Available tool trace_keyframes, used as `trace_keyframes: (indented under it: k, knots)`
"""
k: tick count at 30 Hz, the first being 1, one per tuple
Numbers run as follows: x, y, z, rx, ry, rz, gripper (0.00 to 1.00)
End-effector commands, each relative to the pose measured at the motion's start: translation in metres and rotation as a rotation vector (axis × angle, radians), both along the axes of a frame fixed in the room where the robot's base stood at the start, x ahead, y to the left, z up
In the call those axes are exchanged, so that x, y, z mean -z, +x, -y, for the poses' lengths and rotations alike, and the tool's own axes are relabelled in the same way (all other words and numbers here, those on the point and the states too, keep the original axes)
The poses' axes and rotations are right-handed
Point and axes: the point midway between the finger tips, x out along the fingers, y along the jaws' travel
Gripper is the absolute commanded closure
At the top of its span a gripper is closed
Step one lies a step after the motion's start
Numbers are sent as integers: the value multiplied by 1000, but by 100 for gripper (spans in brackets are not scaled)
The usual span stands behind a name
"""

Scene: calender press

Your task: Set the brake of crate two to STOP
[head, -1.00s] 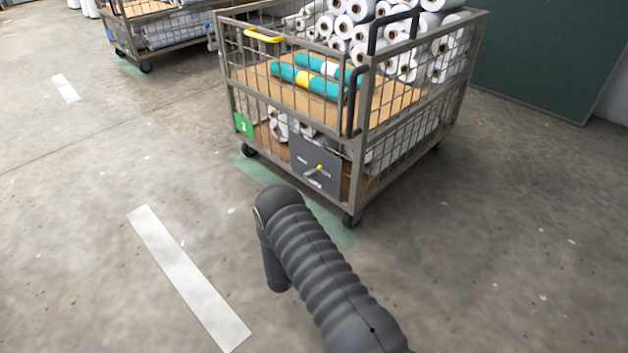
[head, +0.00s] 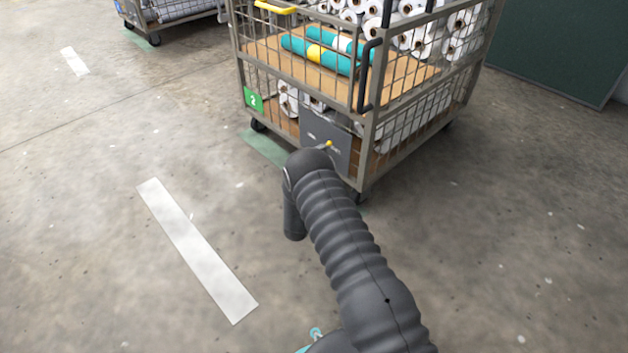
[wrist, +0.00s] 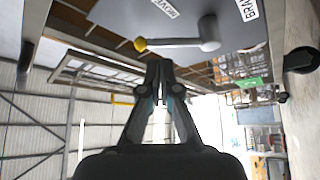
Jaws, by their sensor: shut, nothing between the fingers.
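Crate two (head: 367,118) is a grey mesh cart with a green "2" sign (head: 254,99). Its dark brake plate (head: 318,127) is low on the front, partly hidden by my arm; it also shows upside down in the wrist view (wrist: 110,20). The brake lever (wrist: 175,43) is grey with a yellow knob (wrist: 140,44), which lies near a label that seems to read MOVE. Another label begins BRA. No STOP label is readable. My gripper (wrist: 160,70) is shut and empty, apart from the lever in the picture. My arm hides it in the head view.
Crate two carries white rolls (head: 410,40) and teal rolls (head: 318,55). A yellow handle (head: 275,7) and a black handle (head: 370,75) are on it. Another cart (head: 165,12) stands at the back left. The floor around the white stripe (head: 195,248) is clear.

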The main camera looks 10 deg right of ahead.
Motion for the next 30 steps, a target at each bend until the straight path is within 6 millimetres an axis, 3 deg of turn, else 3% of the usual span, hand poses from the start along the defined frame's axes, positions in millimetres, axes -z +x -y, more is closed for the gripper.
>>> trace_keyframes:
  k: [6,12,30]
  knots:
    - [-13,30,15,0,0,2,100]
    - [-19,44,22,0,1,0,100]
    - [-22,47,32,10,-11,-15,100]
